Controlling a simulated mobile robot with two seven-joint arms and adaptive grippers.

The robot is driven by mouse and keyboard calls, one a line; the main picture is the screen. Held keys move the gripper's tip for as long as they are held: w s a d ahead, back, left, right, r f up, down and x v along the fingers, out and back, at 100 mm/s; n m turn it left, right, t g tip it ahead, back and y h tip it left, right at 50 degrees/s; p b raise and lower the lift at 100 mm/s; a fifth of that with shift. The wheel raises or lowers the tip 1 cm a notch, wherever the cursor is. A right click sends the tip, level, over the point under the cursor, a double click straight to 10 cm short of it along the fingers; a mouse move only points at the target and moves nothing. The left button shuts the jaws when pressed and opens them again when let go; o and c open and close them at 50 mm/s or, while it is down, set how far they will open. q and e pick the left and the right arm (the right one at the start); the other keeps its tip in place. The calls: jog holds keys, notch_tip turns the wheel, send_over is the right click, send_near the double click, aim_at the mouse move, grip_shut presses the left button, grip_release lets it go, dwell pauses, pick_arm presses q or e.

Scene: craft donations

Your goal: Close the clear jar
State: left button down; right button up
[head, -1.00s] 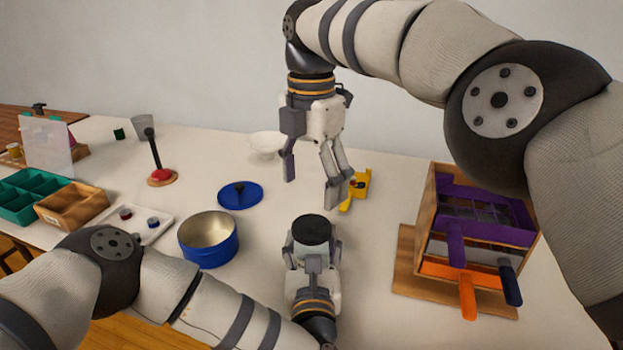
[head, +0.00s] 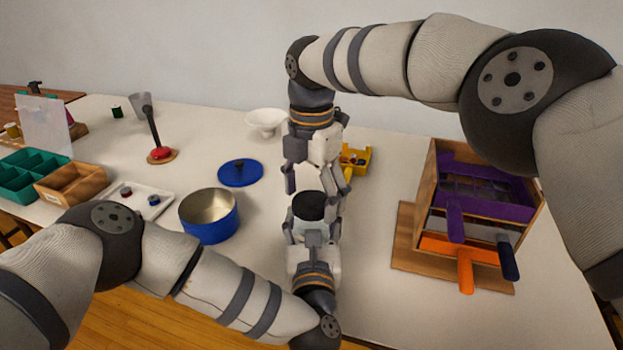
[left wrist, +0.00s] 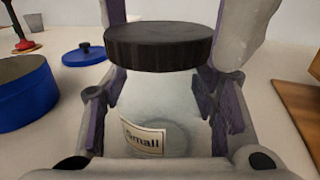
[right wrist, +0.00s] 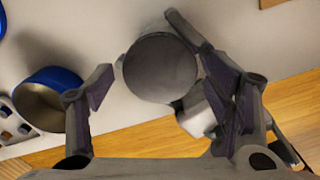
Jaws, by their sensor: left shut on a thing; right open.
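The clear jar (left wrist: 155,100) carries a label reading "Small", and cloudy glass shows below its black lid (left wrist: 160,46). The lid rests on the jar's mouth; whether it is screwed down I cannot tell. My left gripper (head: 313,228) is shut on the jar's body and holds it upright; its pads flank the glass in the left wrist view. My right gripper (head: 316,187) points down over the jar, open. In the right wrist view the lid (right wrist: 160,68) lies between its fingers, close to the right finger, with a gap to the left finger.
A blue tin (head: 209,217) stands open left of the jar, its blue lid (head: 240,172) behind it. A white bowl (head: 266,120) and yellow box (head: 356,160) are farther back. A wooden rack (head: 432,190) with coloured handles stands at right.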

jog(key=c, duration=1.2)
jog(key=m, duration=0.3)
jog(key=shift+m, duration=0.4)
jog(key=m, duration=0.3)
jog(key=shift+f+m, duration=0.1)
jog(key=shift+m, duration=0.2)
jog(key=m, duration=0.3)
jog(key=shift+m, duration=0.4)
jog(key=m, duration=1.4)
jog(key=shift+m, duration=0.4)
